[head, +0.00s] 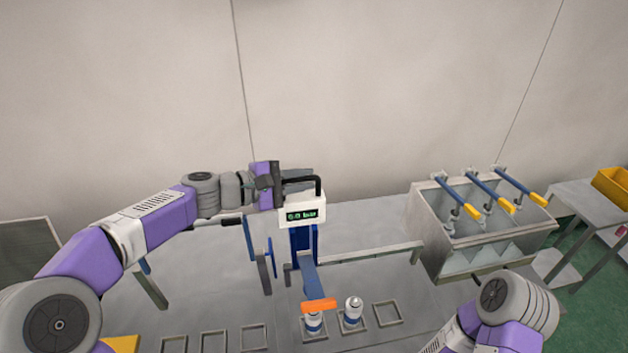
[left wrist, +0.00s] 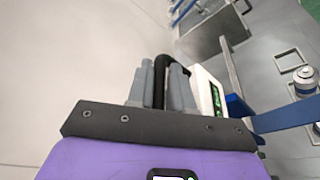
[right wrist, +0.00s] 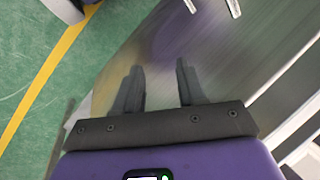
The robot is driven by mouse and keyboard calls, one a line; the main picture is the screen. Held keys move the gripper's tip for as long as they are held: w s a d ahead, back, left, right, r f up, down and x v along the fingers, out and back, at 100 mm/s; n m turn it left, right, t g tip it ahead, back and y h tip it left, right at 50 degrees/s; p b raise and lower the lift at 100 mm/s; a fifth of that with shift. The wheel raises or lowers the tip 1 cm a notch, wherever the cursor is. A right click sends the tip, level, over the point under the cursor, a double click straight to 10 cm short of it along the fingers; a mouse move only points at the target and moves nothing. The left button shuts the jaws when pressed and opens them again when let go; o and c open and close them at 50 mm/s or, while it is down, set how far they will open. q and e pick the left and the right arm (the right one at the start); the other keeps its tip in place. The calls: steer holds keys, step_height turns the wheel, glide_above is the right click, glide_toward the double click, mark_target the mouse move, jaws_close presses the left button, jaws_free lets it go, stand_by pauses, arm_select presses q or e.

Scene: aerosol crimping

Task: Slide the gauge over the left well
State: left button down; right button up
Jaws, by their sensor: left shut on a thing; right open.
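The gauge (head: 302,211) is a white box with a green-lit display and a black handle (head: 318,186) on top. It sits on a blue upright, and a blue bar (head: 309,277) runs toward me to an orange end piece (head: 319,305). My left gripper (head: 298,180) is shut on the handle; the left wrist view shows the handle (left wrist: 160,75) between its fingers. The orange piece is above a can (head: 314,323) in a square well. A second can (head: 353,309) stands in the well to its right. My right gripper (right wrist: 157,88) is open and empty.
Empty square frames (head: 254,337) lie left of the cans, and another (head: 387,313) right. A metal rail (head: 375,254) runs across the table. At right stands a metal bin (head: 480,248) with three yellow-handled levers (head: 502,207). A yellow crate (head: 612,186) is farther right.

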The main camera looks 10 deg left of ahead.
arm_select(q)
steer(key=shift+w+a, duration=0.15)
steer(key=shift+a, duration=0.15)
steer(key=c, duration=1.3)
jaws_free()
steer(key=shift+o, duration=0.9)
steer(key=shift+a, duration=0.15)
steer(key=v, duration=0.7)
steer(key=shift+s+a, duration=0.2)
steer(key=shift+s, duration=0.15)
steer(key=shift+r, duration=0.1)
